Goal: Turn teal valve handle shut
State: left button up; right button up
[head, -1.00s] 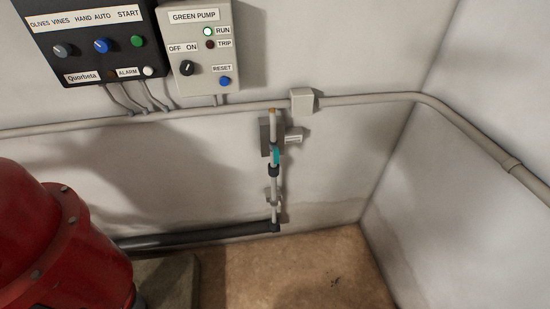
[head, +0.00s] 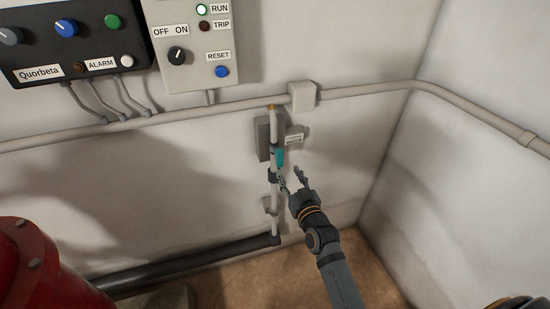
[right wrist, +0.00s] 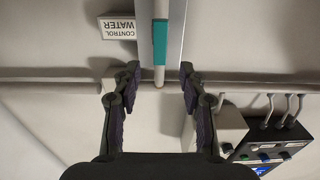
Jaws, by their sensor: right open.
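The teal valve handle (head: 280,157) sits on a thin vertical pipe (head: 274,190) on the back wall and lies roughly along that pipe. It also shows at the top middle of the right wrist view (right wrist: 160,42). My right gripper (head: 291,178) is open and empty, just below and to the right of the handle in the head view. In the right wrist view its fingertips (right wrist: 159,74) are spread to either side of the pipe line, with the handle beyond them. I cannot tell any contact. My left gripper is not in view.
A small label plate (head: 294,138) stands beside the handle; it reads WATER CONTROL, upside down, in the wrist view. A grey pipe (head: 200,114) crosses above. Control boxes (head: 192,50) hang upper left. A red tank (head: 45,270) and dark pipe (head: 185,262) lie lower left.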

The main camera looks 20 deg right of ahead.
aim_at(281, 159)
jog(key=w+p, duration=0.1)
jog(key=w, duration=0.8)
jog(key=shift+w+a, duration=0.15)
jog(key=shift+w, duration=0.25)
grip_shut()
